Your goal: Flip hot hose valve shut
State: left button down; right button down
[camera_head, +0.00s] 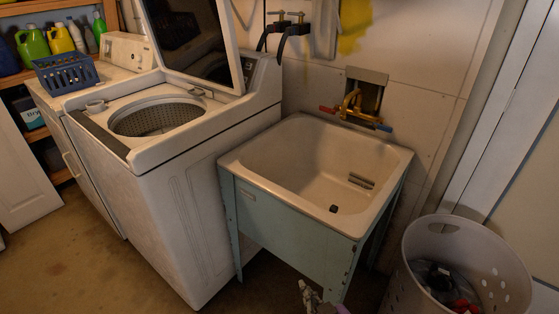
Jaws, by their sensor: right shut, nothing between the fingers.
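My right gripper (304,289) is at the bottom edge in front of the sink, far below the valves. It is shut and empty, and partly cut off by the frame. My left gripper is not in view.
The open-lidded washer (180,190) stands left of the utility sink (285,195). A brass faucet (352,106) with red and blue handles is behind the sink. A laundry basket (420,245) stands at the right. Floor is clear at the lower left.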

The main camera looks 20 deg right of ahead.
jog(key=s+f+g, duration=0.2)
jog(key=s+f, duration=0.3)
jog(key=s, duration=0.9)
jog(key=s+d+f+g, duration=0.1)
jog(key=s+f+g, duration=0.2)
jog(key=s, duration=1.1)
notch_tip(320, 180, down, 3)
jog(key=shift+s+r+m, duration=0.15)
jog(key=shift+s+m, duration=0.1)
jog(key=shift+m, duration=0.05)
jog(key=shift+d, duration=0.15)
